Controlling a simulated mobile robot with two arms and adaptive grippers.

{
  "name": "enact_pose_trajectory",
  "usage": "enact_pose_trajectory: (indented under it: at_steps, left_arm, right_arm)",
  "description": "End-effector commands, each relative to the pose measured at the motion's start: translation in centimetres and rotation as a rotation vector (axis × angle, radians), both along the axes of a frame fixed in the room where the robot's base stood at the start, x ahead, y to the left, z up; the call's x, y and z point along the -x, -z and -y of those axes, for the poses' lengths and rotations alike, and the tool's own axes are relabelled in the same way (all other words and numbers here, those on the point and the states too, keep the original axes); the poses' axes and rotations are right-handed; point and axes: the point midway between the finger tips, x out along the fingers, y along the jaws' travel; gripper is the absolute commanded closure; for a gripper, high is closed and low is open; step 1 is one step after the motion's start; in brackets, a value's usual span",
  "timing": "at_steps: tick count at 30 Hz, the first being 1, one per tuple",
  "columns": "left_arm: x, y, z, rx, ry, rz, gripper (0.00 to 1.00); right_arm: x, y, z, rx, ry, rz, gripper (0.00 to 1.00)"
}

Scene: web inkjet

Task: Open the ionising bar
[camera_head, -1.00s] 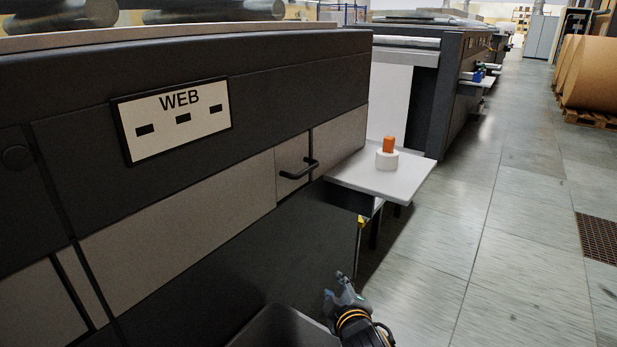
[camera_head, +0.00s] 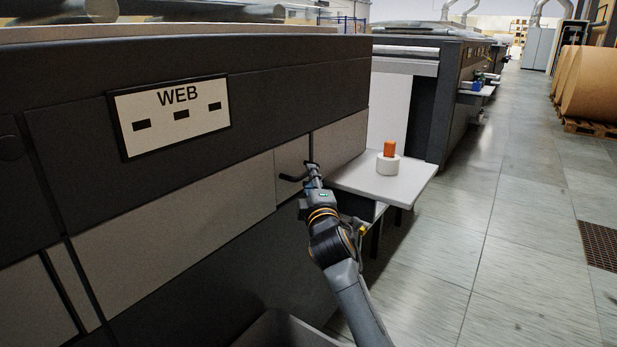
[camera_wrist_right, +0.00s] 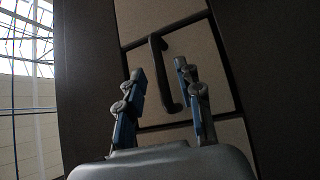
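The task's ionising bar is not labelled in view. A black bar handle (camera_head: 293,177) sits on a small light panel (camera_head: 289,168) of the dark machine. In the right wrist view the handle (camera_wrist_right: 167,75) stands upright on the panel. My right gripper (camera_head: 311,170) is at the handle's right end in the head view, hiding that end. In the right wrist view my right gripper (camera_wrist_right: 160,78) is open, with blue-padded fingers apart and the handle showing between them. I cannot tell whether it touches. My left gripper is not in view.
A white side shelf (camera_head: 405,184) juts out just right of the handle, carrying a white roll (camera_head: 388,165) with an orange piece (camera_head: 390,148) on top. The machine carries a WEB sign (camera_head: 175,116). The floor aisle on the right is clear; brown paper rolls (camera_head: 590,85) stand farther back.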

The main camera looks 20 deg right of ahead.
Motion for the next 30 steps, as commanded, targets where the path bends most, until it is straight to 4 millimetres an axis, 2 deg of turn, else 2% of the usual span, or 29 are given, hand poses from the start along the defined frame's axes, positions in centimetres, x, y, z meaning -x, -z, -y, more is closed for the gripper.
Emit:
enact_pose_trajectory:
  at_steps: [3, 7, 19, 20, 25, 30]
  left_arm:
    - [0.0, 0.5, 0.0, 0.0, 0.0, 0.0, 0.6]
    - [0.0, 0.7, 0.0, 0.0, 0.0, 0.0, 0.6]
    - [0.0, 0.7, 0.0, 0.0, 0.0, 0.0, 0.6]
    - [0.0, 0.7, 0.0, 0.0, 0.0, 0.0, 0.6]
    - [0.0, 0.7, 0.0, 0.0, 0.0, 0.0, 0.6]
    - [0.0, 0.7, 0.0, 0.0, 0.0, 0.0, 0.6]
  right_arm:
    - [-1.7, -0.2, 0.3, -0.001, 0.001, 0.0, 0.64]
    - [-2.8, -0.4, 0.4, -0.001, 0.001, 0.001, 0.64]
    - [-3.4, -0.5, 0.5, -0.001, 0.0, 0.0, 0.64]
    - [-3.4, -0.5, 0.5, -0.001, 0.0, 0.0, 0.66]
    - [-3.4, -0.5, 0.5, -0.001, 0.0, 0.0, 1.0]
    - [-3.4, -0.5, 0.5, -0.001, 0.0, -0.001, 1.0]
